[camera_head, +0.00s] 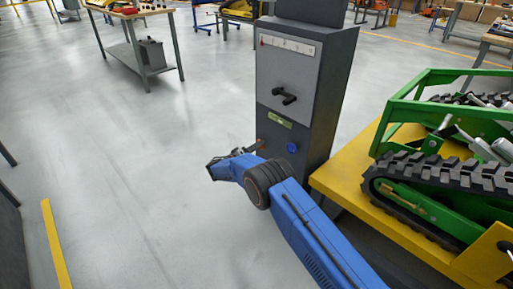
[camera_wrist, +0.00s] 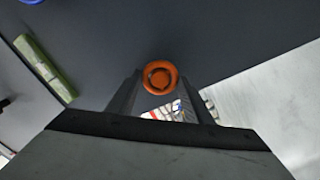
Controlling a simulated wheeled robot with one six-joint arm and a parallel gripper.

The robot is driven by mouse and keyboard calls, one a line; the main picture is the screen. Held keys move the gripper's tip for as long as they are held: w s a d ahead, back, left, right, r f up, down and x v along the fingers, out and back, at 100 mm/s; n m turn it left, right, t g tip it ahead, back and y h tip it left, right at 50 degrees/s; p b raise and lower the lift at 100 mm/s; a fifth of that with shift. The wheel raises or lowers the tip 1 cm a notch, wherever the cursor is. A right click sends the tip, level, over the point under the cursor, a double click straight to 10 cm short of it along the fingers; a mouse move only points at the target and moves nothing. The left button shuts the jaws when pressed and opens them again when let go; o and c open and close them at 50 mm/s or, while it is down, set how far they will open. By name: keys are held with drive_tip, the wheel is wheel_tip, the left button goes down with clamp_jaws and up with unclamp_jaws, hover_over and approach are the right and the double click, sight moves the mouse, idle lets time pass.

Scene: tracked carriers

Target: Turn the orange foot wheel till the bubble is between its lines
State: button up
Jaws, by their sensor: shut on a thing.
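The orange foot wheel (camera_wrist: 158,78) is round and sits on the dark cabinet (camera_head: 325,110), low on its front. In the wrist view it lies between the two fingers of my gripper (camera_wrist: 157,98), which is shut on it. In the head view my gripper (camera_head: 238,153) is at the cabinet's lower front, and a small orange-brown part of the wheel (camera_head: 259,145) shows beside it. A green level strip (camera_head: 280,118) is set above the wheel; it also shows tilted in the wrist view (camera_wrist: 45,67). Its bubble and lines are too small to make out.
A blue wheel (camera_head: 292,147) is right of the orange one. A black handle (camera_head: 284,96) and a white scale (camera_head: 287,45) are higher on the cabinet. A green tracked carrier (camera_head: 440,180) on a yellow platform (camera_head: 345,170) stands close right. The floor at left is clear.

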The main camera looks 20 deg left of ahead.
drive_tip(key=n, duration=2.7)
drive_tip(key=shift+s+f, duration=0.15)
drive_tip(key=shift+f, duration=0.1)
drive_tip(key=o, duration=1)
drive_tip(key=shift+o, duration=0.2)
drive_tip(key=v, duration=1.7)
drive_tip(key=shift+s, duration=0.2)
drive_tip(key=shift+a, duration=0.1)
drive_tip(key=shift+f, duration=0.1)
